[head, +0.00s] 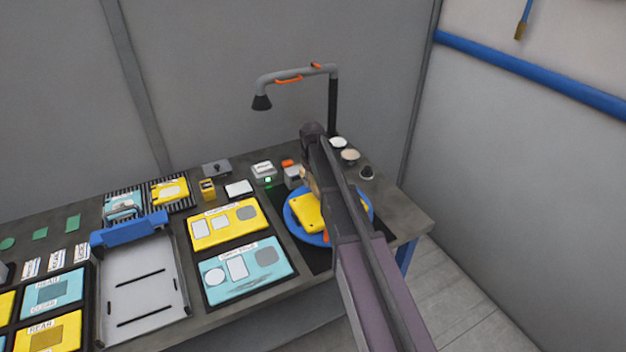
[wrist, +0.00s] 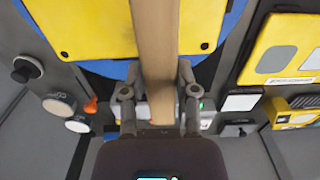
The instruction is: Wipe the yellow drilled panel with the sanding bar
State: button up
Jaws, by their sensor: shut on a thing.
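The yellow drilled panel (head: 305,214) lies on a round blue disc (head: 293,223) at the right part of the bench. In the wrist view the panel (wrist: 85,28) fills the top, with small dark holes near its edge. My gripper (wrist: 158,80) is shut on the sanding bar (wrist: 154,40), a long tan bar between its two fingers. The bar extends across the panel in that view; whether it touches the surface I cannot tell. In the head view my arm hides most of the gripper and part of the panel and disc.
A grey lamp-like arm (head: 300,76) rises behind the disc. Pale round pads (head: 350,155) and a dark knob (head: 366,173) stand at the back right. Yellow (head: 228,224) and light blue (head: 247,271) boards lie left of the disc. A grey tray (head: 140,285) is farther left.

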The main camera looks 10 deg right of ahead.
aim_at(312, 198)
notch_tip(312, 198, down, 6)
jog(key=b, duration=0.5)
jog(key=shift+w+d+r, duration=0.25)
jog(key=shift+d+r, duration=0.1)
jog(key=shift+d, duration=0.4)
jog(key=shift+w+d, duration=0.15)
jog(key=shift+d, duration=0.4)
jog(key=shift+w+d, duration=0.15)
jog(key=shift+d, duration=0.35)
jog(key=shift+a, duration=0.15)
jog(key=shift+s+a+r, duration=0.1)
jog(key=shift+s+a, duration=0.25)
jog(key=shift+a, duration=0.35)
jog(key=shift+s+a, duration=0.1)
jog(key=shift+a, duration=0.55)
jog(key=shift+s+a+r+p, duration=0.1)
jog(key=shift+a+r+p, duration=0.2)
jog(key=shift+r+p, duration=0.65)
notch_tip(312, 198, up, 5)
jog(key=p, duration=0.6)
jog(key=shift+r, duration=0.2)
